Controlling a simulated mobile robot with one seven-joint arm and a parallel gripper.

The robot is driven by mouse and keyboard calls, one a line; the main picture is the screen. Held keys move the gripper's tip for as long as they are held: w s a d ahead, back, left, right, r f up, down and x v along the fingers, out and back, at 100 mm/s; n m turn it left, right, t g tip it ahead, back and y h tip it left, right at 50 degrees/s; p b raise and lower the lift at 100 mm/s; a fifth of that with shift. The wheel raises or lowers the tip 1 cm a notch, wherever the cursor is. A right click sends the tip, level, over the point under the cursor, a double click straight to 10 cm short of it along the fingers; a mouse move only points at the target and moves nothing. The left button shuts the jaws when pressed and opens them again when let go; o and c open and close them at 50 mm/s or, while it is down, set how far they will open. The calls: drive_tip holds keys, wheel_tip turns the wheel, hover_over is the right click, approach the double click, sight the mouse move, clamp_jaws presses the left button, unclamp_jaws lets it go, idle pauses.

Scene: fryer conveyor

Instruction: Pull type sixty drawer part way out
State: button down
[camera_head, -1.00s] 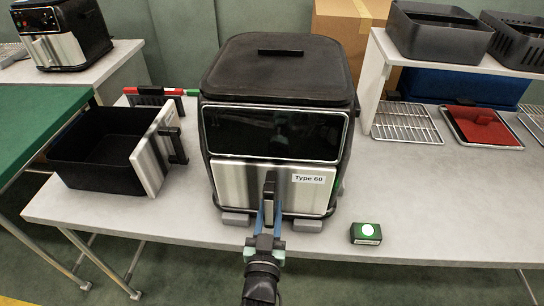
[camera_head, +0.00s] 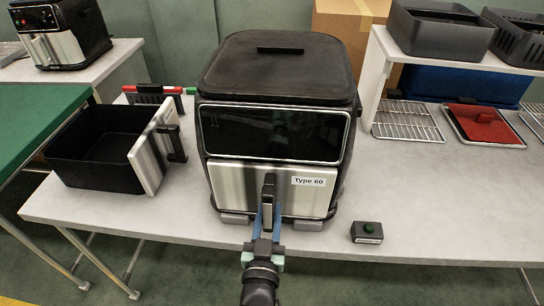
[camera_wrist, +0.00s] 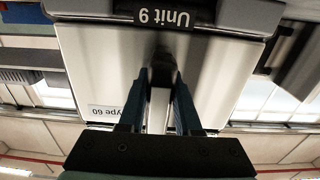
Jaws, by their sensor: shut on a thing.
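The Type 60 fryer (camera_head: 274,132) stands on the grey table, black with a dark front panel. Its silver drawer front (camera_head: 232,188) carries a white "Type 60" label (camera_head: 308,181) and sits in the fryer's face; I cannot make out a gap. The dark upright drawer handle (camera_head: 268,190) is at the middle of that front. My gripper (camera_head: 266,218) is shut on this handle from the front. In the wrist view, which is upside down, the fingers (camera_wrist: 158,105) stand either side of the handle, against the silver drawer front (camera_wrist: 95,70). The drawer's inside is hidden.
A loose black drawer with a silver front (camera_head: 147,166) stands left of the fryer.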

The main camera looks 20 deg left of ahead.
drive_tip(key=shift+b+v, duration=0.45)
drive_tip(key=shift+v, duration=3.25)
drive_tip(key=shift+d+r, duration=0.1)
drive_tip(key=shift+r, duration=0.05)
drive_tip(key=c, duration=0.6)
unclamp_jaws()
drive_tip(key=o, duration=0.4)
drive_tip(key=shift+f, duration=0.25)
drive_tip(key=shift+r, duration=0.1)
drive_tip(key=p+v, duration=0.1)
drive_tip(key=v, duration=0.6)
drive_tip(key=shift+p, duration=0.3)
